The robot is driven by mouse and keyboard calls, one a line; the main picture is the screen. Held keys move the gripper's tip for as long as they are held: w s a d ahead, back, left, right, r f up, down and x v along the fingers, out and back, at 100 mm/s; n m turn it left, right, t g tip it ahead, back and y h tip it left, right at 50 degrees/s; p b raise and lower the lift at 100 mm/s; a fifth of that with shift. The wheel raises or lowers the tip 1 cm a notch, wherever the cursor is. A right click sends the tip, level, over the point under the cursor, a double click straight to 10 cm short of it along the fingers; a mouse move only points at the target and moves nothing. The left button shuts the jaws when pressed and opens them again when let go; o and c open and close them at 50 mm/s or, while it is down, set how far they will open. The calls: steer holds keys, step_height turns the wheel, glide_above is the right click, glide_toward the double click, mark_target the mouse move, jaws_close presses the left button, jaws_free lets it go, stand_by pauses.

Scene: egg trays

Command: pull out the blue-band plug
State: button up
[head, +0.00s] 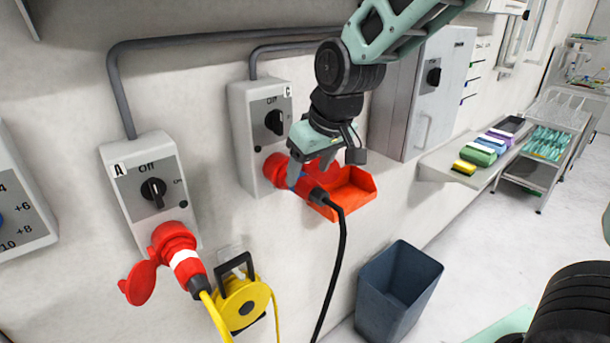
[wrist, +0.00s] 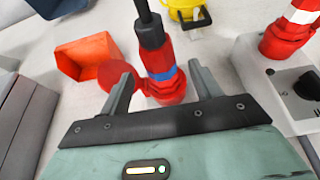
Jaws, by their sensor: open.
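The blue-band plug (wrist: 157,60) is red with a blue ring, and its black cable leaves its outer end. My gripper (wrist: 164,82) is open, with one finger on each side of the plug near the blue band. Gaps show between the plug and both fingers in the wrist view. In the head view my gripper (head: 312,174) partly covers the plug. Box C has a black knob (head: 275,122) under an "Off" label.
Box A (head: 128,190) on the left holds a white-band plug (head: 186,262) with a yellow cable. An orange-red open bin (head: 352,196) is on the wall close beside my gripper. A yellow cable reel (head: 240,300) and a grey-blue waste bin (head: 395,290) are lower down.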

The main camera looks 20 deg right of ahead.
mark_target(323, 193)
steer(key=shift+x, duration=2.1)
steer(key=c, duration=1.3)
steer(key=shift+o, duration=0.2)
steer(key=shift+s, duration=0.15)
steer(key=shift+s+d, duration=0.25)
steer(key=shift+s, duration=0.35)
steer(key=shift+s+d, duration=0.1)
steer(key=shift+s, duration=0.25)
steer(key=shift+s+d, duration=0.25)
steer(key=shift+s, duration=0.55)
steer(key=shift+s+d, duration=0.2)
steer(key=shift+s, duration=0.4)
